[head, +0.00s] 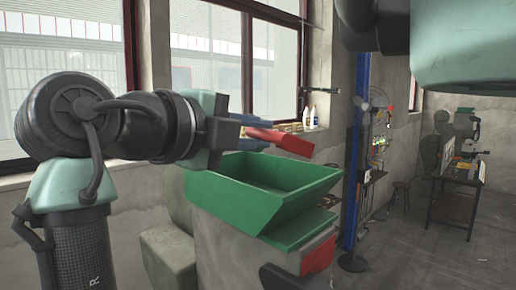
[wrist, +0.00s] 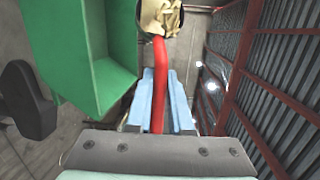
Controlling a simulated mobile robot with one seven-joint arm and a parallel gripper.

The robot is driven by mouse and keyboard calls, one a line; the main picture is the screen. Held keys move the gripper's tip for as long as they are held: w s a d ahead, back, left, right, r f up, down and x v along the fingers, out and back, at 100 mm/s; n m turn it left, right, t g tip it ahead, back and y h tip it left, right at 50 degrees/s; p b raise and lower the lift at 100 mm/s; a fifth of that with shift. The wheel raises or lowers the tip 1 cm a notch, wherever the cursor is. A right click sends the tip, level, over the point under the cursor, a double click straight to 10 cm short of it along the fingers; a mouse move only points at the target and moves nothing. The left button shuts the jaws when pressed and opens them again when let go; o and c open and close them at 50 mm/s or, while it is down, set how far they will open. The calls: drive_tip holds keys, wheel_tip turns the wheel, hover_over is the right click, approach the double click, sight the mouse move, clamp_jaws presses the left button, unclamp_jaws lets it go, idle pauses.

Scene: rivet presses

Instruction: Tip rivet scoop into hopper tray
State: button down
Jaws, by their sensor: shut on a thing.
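The green hopper tray (head: 262,187) is an open, slope-walled bin on top of a grey press; its wall also fills the upper left of the wrist view (wrist: 85,55). My gripper (head: 243,127) is above the tray's back left side, its pale blue fingers shut on the red handle of the rivet scoop (head: 282,140). In the wrist view, the handle (wrist: 159,75) runs between my fingers (wrist: 160,90) to a beige, lumpy mass (wrist: 160,16) at the far end. I cannot tell whether that is the scoop's bowl or rivets in it. The tray's floor is partly hidden.
A red part (head: 318,255) sits on the press below the tray. White bottles (head: 312,118) stand on the windowsill behind. A blue post (head: 356,160) rises to the right of the press. A stool (head: 400,190) and a dark workbench (head: 455,200) stand farther right, with open floor between.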

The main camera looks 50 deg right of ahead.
sight(254, 189)
drive_tip(key=shift+a+f+n+h+b, duration=0.1)
drive_tip(key=shift+f+n+h+b, duration=0.8)
drive_tip(key=shift+b, duration=2.1)
drive_tip(key=shift+a+f+n+h+b, duration=0.1)
drive_tip(key=shift+f+n+h+b, duration=0.6)
drive_tip(key=shift+h+b, duration=1.7)
drive_tip(key=f+b, duration=0.1)
drive_tip(key=b, duration=0.2)
drive_tip(key=shift+t+b, duration=0.3)
drive_tip(key=shift+b, duration=0.05)
drive_tip(key=shift+n+b, duration=0.3)
drive_tip(key=shift+b, duration=0.15)
drive_tip(key=shift+h, duration=0.4)
drive_tip(key=shift+r, duration=0.1)
